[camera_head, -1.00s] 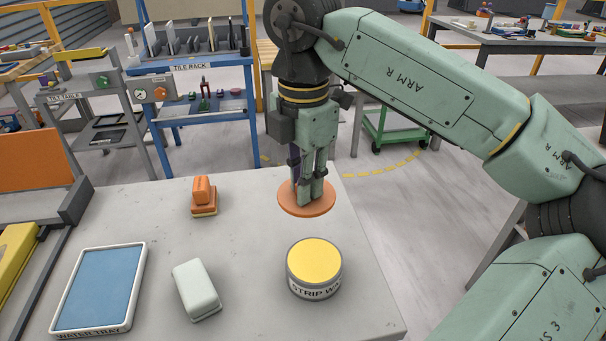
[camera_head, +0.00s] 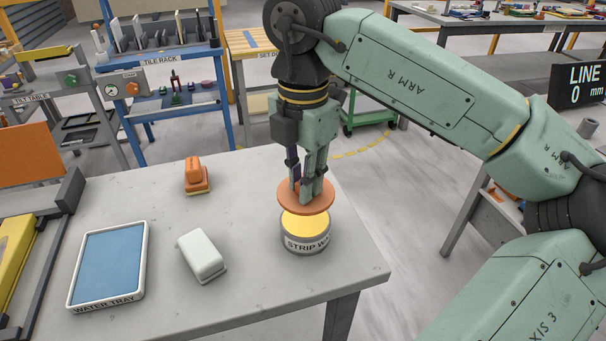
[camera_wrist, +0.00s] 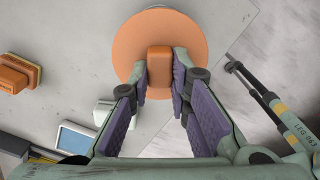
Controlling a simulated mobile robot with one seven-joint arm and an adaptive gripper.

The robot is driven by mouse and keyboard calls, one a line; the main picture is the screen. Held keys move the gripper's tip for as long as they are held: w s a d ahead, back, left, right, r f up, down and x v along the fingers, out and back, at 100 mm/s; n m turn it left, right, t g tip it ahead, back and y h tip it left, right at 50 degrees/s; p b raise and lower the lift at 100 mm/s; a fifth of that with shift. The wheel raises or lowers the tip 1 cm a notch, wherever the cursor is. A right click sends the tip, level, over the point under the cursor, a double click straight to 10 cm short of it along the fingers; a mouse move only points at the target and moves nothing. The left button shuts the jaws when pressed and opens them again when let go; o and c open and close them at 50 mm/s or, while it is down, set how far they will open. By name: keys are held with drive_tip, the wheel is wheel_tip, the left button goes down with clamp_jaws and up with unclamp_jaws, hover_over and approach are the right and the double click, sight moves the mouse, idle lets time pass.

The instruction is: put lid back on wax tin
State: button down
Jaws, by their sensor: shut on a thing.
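The round orange lid (camera_head: 306,203) is held by its block handle in my gripper (camera_head: 311,190), which is shut on it. The lid is roughly level above the wax tin (camera_head: 306,239), a short grey tin with yellow wax and a label reading "STRIP W...". The lid covers the far part of the tin's opening in the head view; yellow wax shows below its near edge. A gap seems to remain between them.
On the slab (camera_head: 262,299) stand a white block-shaped object (camera_head: 202,256), an orange-handled tool (camera_head: 196,176) and a blue water tray (camera_head: 109,265) to the left. The slab's right edge is near the tin. A tile rack (camera_head: 170,75) stands behind.

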drive_tip(key=shift+f+b, duration=1.75)
drive_tip(key=shift+f, duration=0.9)
drive_tip(key=shift+f+b, duration=0.2)
drive_tip(key=shift+b, duration=0.7)
idle(0.6)
drive_tip(key=c, duration=1.4)
unclamp_jaws()
drive_tip(key=shift+o, duration=0.5)
drive_tip(key=o, duration=0.4)
drive_tip(key=shift+c, duration=0.2)
drive_tip(key=shift+r, duration=0.1)
